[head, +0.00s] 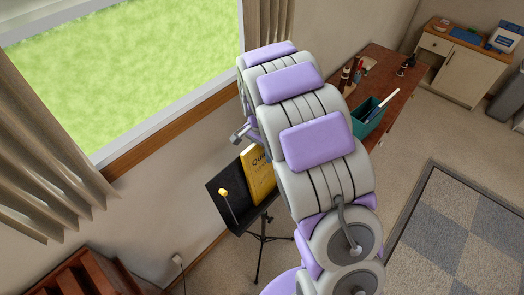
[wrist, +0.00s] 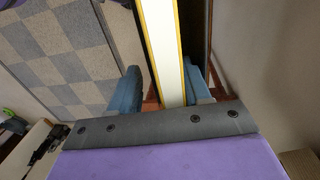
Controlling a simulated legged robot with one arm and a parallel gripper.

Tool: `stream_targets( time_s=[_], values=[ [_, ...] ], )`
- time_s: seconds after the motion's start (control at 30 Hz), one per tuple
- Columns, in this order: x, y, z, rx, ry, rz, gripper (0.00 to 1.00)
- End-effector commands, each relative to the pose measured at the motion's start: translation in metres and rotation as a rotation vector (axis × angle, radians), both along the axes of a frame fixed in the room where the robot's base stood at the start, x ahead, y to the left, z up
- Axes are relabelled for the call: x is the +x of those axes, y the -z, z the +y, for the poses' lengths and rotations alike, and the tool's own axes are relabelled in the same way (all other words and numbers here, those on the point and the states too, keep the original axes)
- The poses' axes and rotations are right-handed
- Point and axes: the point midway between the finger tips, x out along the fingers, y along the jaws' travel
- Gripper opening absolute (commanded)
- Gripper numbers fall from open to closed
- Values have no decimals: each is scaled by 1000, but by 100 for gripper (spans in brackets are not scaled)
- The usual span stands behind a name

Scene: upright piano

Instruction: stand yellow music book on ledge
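The yellow music book (head: 257,172) stands tilted on the black music stand (head: 225,204), its lettered cover partly hidden by my arm. In the wrist view the book (wrist: 165,45) is seen edge-on, white pages between yellow covers. My gripper (wrist: 161,72) has its two blue fingers on either side of the book. A narrow gap shows between the left finger and the book; the right finger is very close to it, and I cannot tell if it touches. In the head view the fingers are hidden behind my arm.
A yellow-tipped stick (head: 223,192) is at the stand. A wooden table (head: 398,97) with a teal box (head: 369,120) is behind my arm. A checkered rug (head: 455,235) lies at right. A brown wooden piece (head: 85,275) is at lower left, below the window.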

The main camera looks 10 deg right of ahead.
Motion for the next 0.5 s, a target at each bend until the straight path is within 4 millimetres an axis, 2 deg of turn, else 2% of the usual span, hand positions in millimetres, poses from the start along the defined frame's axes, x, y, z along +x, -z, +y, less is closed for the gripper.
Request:
stream_targets(
  time_s=[0.33, 0.5],
  values=[
    [1, -3, 1, -2, 1, -1, 51],
    [3, -24, 4, -4, 0, -4, 51]
  ],
)
